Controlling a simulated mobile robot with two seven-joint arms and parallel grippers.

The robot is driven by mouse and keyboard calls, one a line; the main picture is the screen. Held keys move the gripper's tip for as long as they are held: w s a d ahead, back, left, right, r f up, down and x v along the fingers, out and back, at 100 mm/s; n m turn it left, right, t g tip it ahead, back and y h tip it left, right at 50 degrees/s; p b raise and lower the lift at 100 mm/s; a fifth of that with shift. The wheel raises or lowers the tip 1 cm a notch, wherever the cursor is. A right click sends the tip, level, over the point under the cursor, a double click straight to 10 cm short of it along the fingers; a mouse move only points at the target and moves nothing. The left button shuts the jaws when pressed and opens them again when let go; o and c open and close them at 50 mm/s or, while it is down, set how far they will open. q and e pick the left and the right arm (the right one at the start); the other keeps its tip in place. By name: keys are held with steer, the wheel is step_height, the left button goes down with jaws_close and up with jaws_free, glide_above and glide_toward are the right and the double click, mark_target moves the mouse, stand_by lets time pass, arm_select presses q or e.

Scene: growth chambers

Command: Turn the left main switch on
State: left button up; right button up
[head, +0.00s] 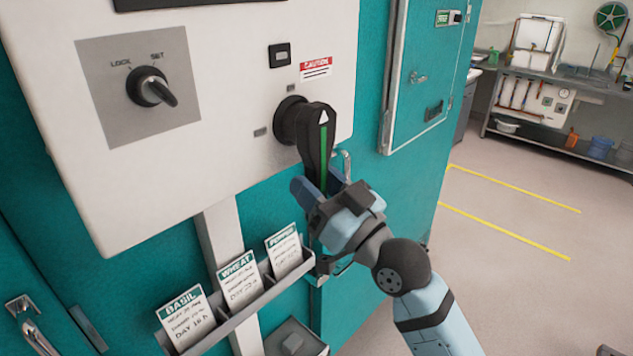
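The main switch (317,135) is a black rotary handle with a white arrow and a green stripe, on a round black base on the white panel (230,155). Its arrow end is up and its long grip hangs almost straight down. My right gripper (318,189) is at the lower end of this handle, with one blue fingertip on each side of it. Whether the fingers press on the handle cannot be told. The gripper's body hides what is behind the handle's lower tip. My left gripper is not in view.
A LOCK/SET knob (150,88) sits on a grey plate at left. Below the panel, a card rack (240,306) with Basil, Wheat and a third card juts out near my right gripper. A teal door (425,75) is at right. Open floor (520,205) lies beyond.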

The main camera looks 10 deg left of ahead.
steer(key=shift+o, duration=0.7)
steer(key=shift+s+d+f, duration=0.15)
steer(key=shift+d+f, duration=0.05)
steer(key=shift+d, duration=0.05)
steer(key=b+v, duration=0.3)
steer(key=v, duration=1)
steer(key=shift+b, duration=0.3)
